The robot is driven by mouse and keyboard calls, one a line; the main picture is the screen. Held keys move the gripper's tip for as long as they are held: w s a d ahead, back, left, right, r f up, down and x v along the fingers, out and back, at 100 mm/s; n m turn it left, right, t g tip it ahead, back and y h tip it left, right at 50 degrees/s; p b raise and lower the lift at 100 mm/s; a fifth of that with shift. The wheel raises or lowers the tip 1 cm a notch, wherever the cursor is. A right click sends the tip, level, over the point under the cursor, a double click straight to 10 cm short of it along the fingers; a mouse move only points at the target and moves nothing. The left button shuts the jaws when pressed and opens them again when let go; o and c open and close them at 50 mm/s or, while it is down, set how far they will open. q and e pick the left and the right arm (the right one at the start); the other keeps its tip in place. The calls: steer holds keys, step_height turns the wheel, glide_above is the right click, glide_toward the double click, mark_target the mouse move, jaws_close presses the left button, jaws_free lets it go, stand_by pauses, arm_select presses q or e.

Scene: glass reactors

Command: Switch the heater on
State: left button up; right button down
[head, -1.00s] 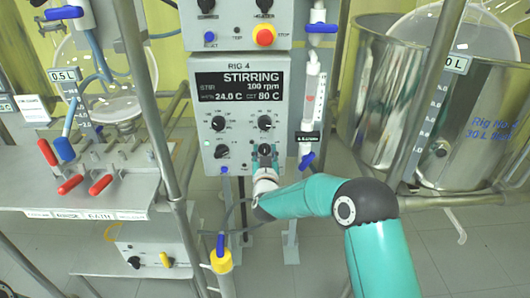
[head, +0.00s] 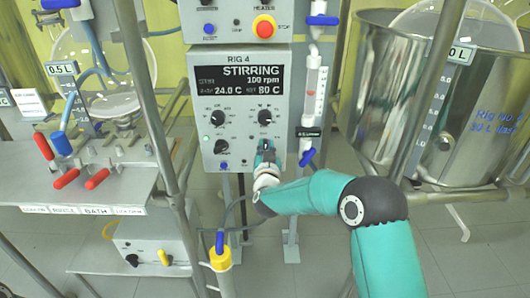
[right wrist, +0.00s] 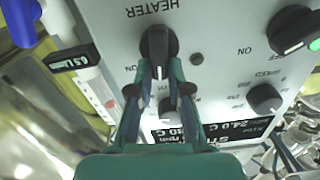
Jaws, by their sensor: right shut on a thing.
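The grey RIG 4 control box (head: 208,90) faces me, and its display reads STIRRING, 100 rpm, 24.0 C and 80 C. The black heater knob (right wrist: 159,42) is under the HEATER label in the right wrist view, with its pointer bar along the line of my fingers. My right gripper (right wrist: 163,72) is shut on this knob, one finger on each side. In the head view my right gripper (head: 266,158) is at the lower right of the box and mostly hides the knob. My left gripper is not in view.
A green lamp (right wrist: 315,45) glows beside the other lower knob (right wrist: 291,30). A red stop button (head: 264,27) is above the display. A blue-handled glass tube (head: 311,90) stands close right of the box. Steel vessels (head: 385,85) are at the right, a metal post (head: 150,90) at the left.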

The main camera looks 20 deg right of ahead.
steer(key=shift+s+d+f+m+b, duration=0.1)
steer(key=shift+d+f+m+b, duration=0.1)
steer(key=shift+m+b, duration=1.7)
steer(key=shift+d+f+m+b, duration=0.15)
steer(key=shift+d+m+b, duration=0.1)
steer(key=shift+m+b, duration=1.65)
steer(key=shift+s+d+f+m+b, duration=0.1)
steer(key=shift+d+f+m+b, duration=0.1)
steer(key=shift+m+b, duration=1.7)
steer(key=shift+n+b, duration=0.4)
steer(key=shift+b, duration=0.05)
steer(key=c, duration=1.1)
jaws_free()
steer(key=v, duration=1.2)
steer(key=shift+d, duration=0.1)
